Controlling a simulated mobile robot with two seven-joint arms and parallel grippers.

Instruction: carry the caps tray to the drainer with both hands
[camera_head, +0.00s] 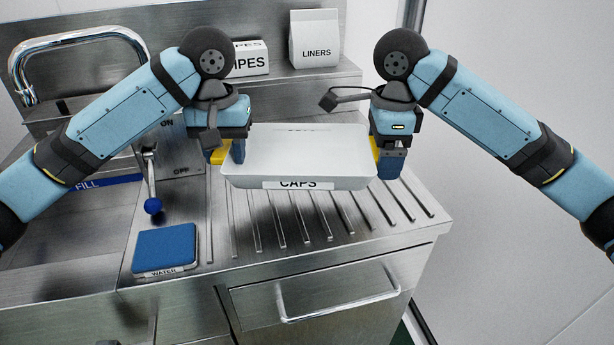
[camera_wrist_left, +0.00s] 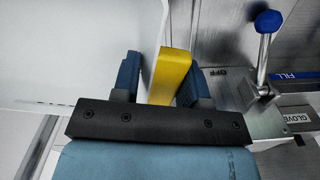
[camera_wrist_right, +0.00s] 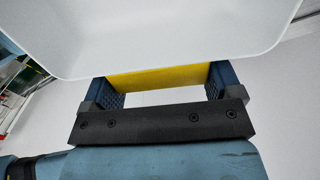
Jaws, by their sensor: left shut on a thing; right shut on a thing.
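The caps tray (camera_head: 310,155) is a white, shallow tray with a CAPS label on its near side. It appears over the ribbed drainer (camera_head: 265,222), roughly level, and hides part of it. I cannot tell whether its underside touches the ribs. My left gripper (camera_head: 226,152) is shut on the yellow handle at the tray's left end; the left wrist view shows this handle (camera_wrist_left: 170,75) between the fingers. My right gripper (camera_head: 390,158) is shut on the yellow handle at the right end; the right wrist view shows that handle (camera_wrist_right: 160,77) between the fingers.
A blue WATER pad (camera_head: 165,248) lies at the drainer's left front. A blue-knobbed lever (camera_head: 152,205) stands behind it. A faucet (camera_head: 75,45) is at the back left. A WIPES box (camera_head: 250,60) and a LINERS bag (camera_head: 315,40) stand on the back shelf.

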